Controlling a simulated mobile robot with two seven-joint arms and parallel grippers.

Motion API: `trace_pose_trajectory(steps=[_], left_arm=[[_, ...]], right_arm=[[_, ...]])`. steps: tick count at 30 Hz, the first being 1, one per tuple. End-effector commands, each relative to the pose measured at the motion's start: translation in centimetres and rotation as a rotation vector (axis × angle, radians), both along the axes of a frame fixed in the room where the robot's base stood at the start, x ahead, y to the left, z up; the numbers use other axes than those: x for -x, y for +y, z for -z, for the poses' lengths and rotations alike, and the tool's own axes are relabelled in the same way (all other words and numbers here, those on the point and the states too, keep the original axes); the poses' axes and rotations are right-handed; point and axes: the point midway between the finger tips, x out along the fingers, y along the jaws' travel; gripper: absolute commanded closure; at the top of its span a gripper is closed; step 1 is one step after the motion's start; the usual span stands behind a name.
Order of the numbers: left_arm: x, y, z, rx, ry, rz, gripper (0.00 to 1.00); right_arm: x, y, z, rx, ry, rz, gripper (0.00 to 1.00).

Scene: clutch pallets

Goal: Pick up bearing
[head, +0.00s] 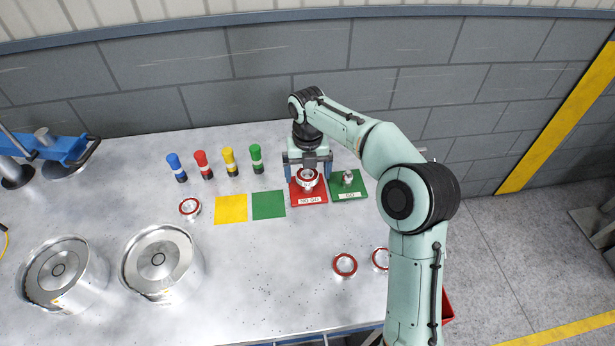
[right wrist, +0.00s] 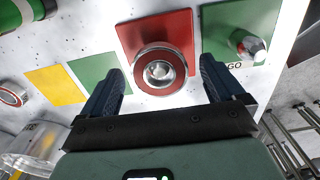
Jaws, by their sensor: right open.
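A bearing (head: 307,179), a ring with a red rim and a silver centre, is on the red NO GO pad (head: 309,197). The same bearing (right wrist: 160,70) shows in the right wrist view, with the red pad (right wrist: 157,32) behind it. My right gripper (head: 307,167) is open just behind the bearing in the head view. In the right wrist view its two dark fingers stand apart, left and right of the bearing, with a gap on each side. Other red-rimmed bearings lie at the left (head: 189,207) and at the front right (head: 345,265) and (head: 381,259).
A green GO pad (head: 349,192) with a small metal part (head: 347,178) adjoins the red pad. Yellow (head: 231,209) and green (head: 268,205) squares lie left. Several coloured cylinders (head: 229,161) stand behind. Two metal drums (head: 160,262) and (head: 62,273) stand front left. The table's middle front is clear.

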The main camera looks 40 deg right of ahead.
Motion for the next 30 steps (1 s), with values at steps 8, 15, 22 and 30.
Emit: trace_pose_trajectory(steps=[8,15,22,30], left_arm=[[0.0,0.0,-0.1,0.000,0.000,0.000,0.57],[0.0,0.0,-0.1,0.000,0.000,0.000,0.57],[-0.2,0.0,-0.4,0.000,-0.002,0.000,0.57],[-1.2,0.0,-2.1,0.000,-0.013,0.000,0.57]], right_arm=[[0.0,0.0,-0.1,0.000,-0.001,0.000,0.41],[0.0,0.0,-0.2,0.000,-0.002,0.000,0.82],[-0.1,0.0,-1.4,0.001,-0.006,0.000,0.82],[-0.2,0.0,-6.9,0.001,-0.008,-0.002,0.82]])
